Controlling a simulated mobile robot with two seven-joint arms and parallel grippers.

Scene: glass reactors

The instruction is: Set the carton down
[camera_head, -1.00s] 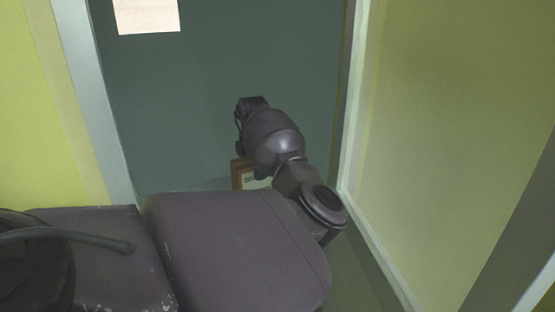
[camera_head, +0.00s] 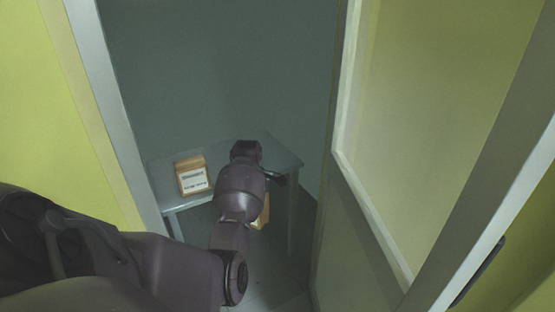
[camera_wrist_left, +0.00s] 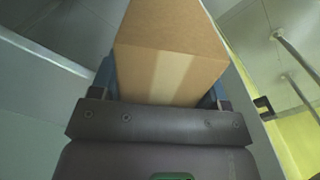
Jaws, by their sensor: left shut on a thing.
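My left gripper (camera_wrist_left: 162,88) is shut on a brown cardboard carton (camera_wrist_left: 172,45), which fills the space between its jaws in the left wrist view. In the head view, my left arm reaches through a doorway and hides most of this held carton; a small part (camera_head: 263,212) shows beside the forearm, in front of the table's front edge in the picture. Whether it touches anything cannot be seen. A grey table (camera_head: 272,150) stands beyond the doorway. My right gripper is not in view.
A second carton with a white label (camera_head: 193,175) stands on the table's left part. A door frame (camera_head: 105,90) is close on the left, and an open door with a pale panel (camera_head: 430,110) is on the right. The table's right part looks bare.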

